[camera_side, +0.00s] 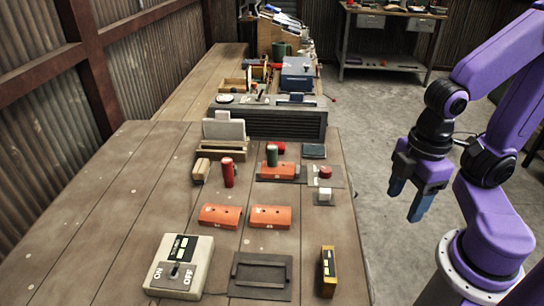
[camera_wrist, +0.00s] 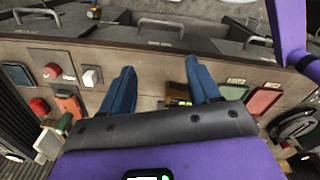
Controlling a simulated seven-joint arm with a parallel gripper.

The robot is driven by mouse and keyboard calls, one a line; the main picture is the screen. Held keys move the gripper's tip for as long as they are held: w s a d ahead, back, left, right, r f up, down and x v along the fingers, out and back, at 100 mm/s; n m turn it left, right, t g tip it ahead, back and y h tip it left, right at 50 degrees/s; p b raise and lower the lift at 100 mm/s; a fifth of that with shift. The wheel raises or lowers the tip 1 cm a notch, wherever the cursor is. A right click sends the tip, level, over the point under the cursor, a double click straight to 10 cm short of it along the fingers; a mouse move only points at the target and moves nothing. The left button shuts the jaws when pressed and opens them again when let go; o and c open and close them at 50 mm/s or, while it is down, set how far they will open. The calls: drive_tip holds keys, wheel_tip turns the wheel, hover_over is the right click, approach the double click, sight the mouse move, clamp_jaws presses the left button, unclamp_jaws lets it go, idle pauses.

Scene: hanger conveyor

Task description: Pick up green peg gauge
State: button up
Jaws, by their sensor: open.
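The green peg gauge (camera_side: 272,155) is a dark green cylinder, upright at an orange block (camera_side: 279,172) on a dark plate on the bench. In the wrist view a green peg (camera_wrist: 63,123) shows small at the left, beside an orange block (camera_wrist: 70,105). My gripper (camera_side: 408,200) is open and empty, pointing down beyond the bench's right edge, well to the right of the peg. In the wrist view the blue fingers (camera_wrist: 160,68) are spread with nothing between them. The peg's lower end is hidden.
A red cylinder (camera_side: 228,172) stands left of the peg; another red piece (camera_side: 280,147) is just behind it. A red button (camera_side: 325,172) and white switch (camera_side: 325,195) lie to the right. Two orange blocks (camera_side: 220,215) (camera_side: 270,217) and a control box (camera_side: 180,265) are nearer.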

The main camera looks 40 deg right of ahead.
wheel_tip(320, 180, up, 6)
drive_tip(key=n, duration=0.2)
hover_over(272, 147)
wheel_tip(272, 147, down, 17)
drive_tip(key=shift+r, duration=0.1)
clamp_jaws()
idle(0.3)
drive_tip(key=shift+w+r, duration=0.1)
drive_tip(key=shift+r, duration=0.05)
